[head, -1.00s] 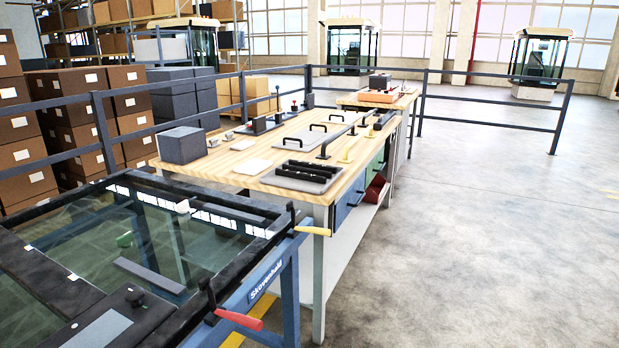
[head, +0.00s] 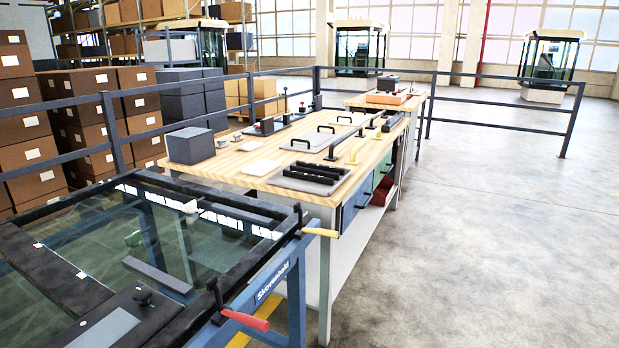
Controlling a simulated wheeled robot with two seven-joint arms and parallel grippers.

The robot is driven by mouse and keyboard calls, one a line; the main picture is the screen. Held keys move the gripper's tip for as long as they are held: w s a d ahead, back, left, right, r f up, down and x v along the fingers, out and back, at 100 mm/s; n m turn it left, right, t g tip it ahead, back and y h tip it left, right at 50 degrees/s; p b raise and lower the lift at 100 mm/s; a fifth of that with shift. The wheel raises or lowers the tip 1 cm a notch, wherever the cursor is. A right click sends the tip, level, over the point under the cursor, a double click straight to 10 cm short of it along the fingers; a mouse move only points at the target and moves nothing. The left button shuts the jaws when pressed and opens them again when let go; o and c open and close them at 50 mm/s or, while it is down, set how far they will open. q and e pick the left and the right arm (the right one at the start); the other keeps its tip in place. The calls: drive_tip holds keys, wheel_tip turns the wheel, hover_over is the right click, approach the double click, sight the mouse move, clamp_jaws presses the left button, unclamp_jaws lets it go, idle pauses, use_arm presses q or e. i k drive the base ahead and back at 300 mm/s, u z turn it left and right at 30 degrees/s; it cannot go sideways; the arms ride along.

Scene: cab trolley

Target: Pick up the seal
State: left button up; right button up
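I cannot tell for sure which thing is the seal. Several thick black strips (head: 312,173) lie side by side on a grey tray (head: 345,184) near the front right corner of the wooden workbench (head: 232,177). A single dark strip (head: 157,275) shows in the glazed frame of the trolley (head: 262,268) at the lower left. Neither of my grippers is in view.
The blue trolley with red and yellow handles (head: 246,321) stands close in front of the bench. A dark grey block (head: 191,146) and flat plates with black handles (head: 310,139) are on the bench. Railings (head: 500,118) run behind. The floor (head: 470,260) on the right is clear.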

sight(300, 169)
drive_tip(key=z, duration=1)
drive_tip(key=i, duration=4.15)
drive_tip(key=u, duration=3)
